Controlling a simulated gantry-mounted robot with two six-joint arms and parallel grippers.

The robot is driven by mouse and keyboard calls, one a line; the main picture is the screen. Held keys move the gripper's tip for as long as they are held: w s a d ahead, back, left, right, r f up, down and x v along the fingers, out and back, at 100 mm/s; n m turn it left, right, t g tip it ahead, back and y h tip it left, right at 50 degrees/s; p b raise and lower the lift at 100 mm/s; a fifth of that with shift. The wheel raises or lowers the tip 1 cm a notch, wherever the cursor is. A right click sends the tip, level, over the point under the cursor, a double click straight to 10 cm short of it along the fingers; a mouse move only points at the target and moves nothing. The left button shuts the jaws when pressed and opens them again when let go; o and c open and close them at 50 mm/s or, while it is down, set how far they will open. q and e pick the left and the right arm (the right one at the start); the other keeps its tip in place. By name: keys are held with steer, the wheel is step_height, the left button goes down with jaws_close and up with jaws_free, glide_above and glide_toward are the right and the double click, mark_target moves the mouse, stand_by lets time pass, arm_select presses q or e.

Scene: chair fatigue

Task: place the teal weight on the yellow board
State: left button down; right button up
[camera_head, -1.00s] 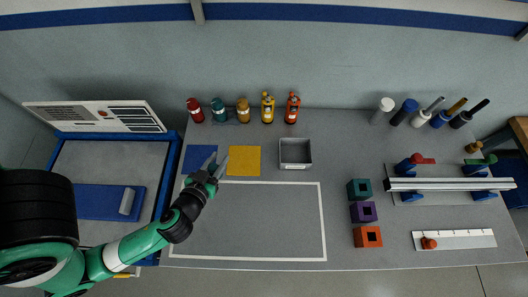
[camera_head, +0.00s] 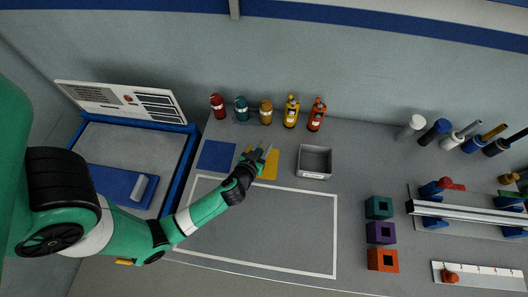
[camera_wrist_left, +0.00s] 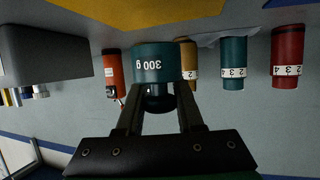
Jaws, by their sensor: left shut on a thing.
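My left gripper (camera_head: 264,151) is shut on the teal weight (camera_wrist_left: 152,64), holding it by the dark knob between its fingers. The weight is small and mostly hidden there. The yellow board also shows at the top edge of the left wrist view (camera_wrist_left: 190,12). I cannot tell whether the weight touches the board. My right gripper is not in view.
A blue board (camera_head: 215,156) lies left of the yellow one, and a grey bin (camera_head: 314,175) stands to its right. Red (camera_head: 218,106), teal (camera_head: 241,110) and amber jars (camera_head: 265,113) and two bottles stand behind.

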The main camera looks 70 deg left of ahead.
arm_select(q)
steer(key=f, duration=0.1)
steer(key=f+b, duration=0.2)
steer(key=shift+w+a+f, duration=0.1)
steer(key=shift+w+f, duration=0.15)
steer(key=shift+f, duration=0.1)
steer(key=shift+f, duration=0.1)
steer(key=c, duration=0.5)
jaws_free()
steer(key=shift+c, duration=0.2)
